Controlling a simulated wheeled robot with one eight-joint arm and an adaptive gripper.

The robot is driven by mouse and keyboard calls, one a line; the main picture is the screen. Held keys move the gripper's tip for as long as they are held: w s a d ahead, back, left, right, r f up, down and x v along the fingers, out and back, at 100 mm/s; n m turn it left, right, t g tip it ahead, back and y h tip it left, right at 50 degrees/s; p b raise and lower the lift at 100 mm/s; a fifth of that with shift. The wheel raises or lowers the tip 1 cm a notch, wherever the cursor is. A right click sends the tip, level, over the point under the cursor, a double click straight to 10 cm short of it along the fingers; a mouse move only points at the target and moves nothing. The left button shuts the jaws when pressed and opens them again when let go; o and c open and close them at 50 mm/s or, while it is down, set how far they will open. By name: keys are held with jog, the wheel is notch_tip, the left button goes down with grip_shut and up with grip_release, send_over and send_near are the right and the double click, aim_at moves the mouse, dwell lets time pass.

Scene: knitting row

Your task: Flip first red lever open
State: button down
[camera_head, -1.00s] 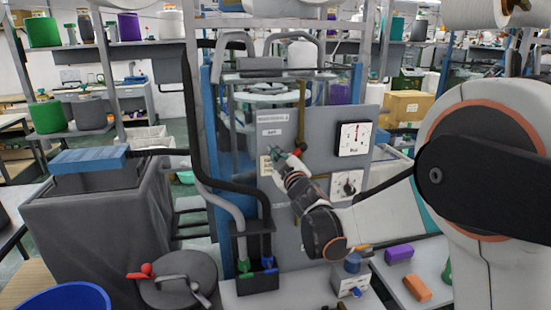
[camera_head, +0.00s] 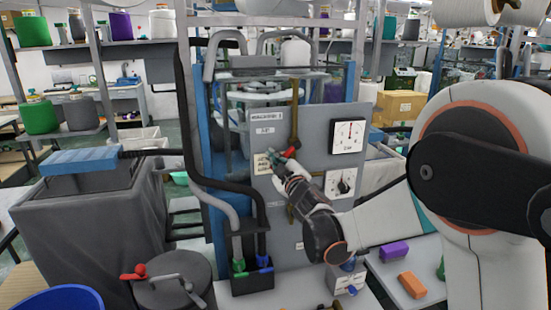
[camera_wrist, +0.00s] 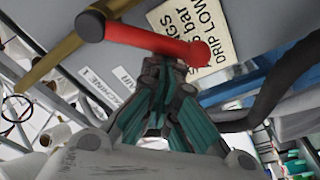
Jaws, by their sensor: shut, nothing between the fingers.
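The red lever (camera_wrist: 150,42) sits on a brass pipe (camera_wrist: 55,62) at the front of the grey panel. In the wrist view it lies crosswise to the pipe, with its rounded free end beside the paper label. In the head view the lever (camera_head: 290,152) is small and partly hidden by my gripper (camera_head: 281,160). My gripper (camera_wrist: 165,75) is shut and empty, its fingertips right at the lever's side. I cannot tell whether they touch it. A second red lever (camera_head: 134,272) is on the lid of a grey drum (camera_head: 172,284) at lower left.
Purple (camera_head: 394,251) and orange (camera_head: 412,285) blocks lie on the table at lower right.

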jog(key=shift+d+f+n, duration=0.1)
jog(key=shift+f+n, duration=0.05)
jog(key=shift+n, duration=0.15)
jog(key=shift+w+d+f+n+g+b, duration=0.25)
jog(key=shift+d+f+n, duration=0.4)
jog(key=shift+n, duration=0.8)
jog(key=shift+w+d+f+n+g+b, duration=0.1)
jog(key=shift+d+f+n+g+b, duration=0.15)
jog(key=shift+d+f+n, duration=0.85)
jog(key=shift+w+d+f+n+g+b, duration=0.1)
jog(key=shift+w+f+n+g+b, duration=0.15)
jog(key=shift+n, duration=1.6)
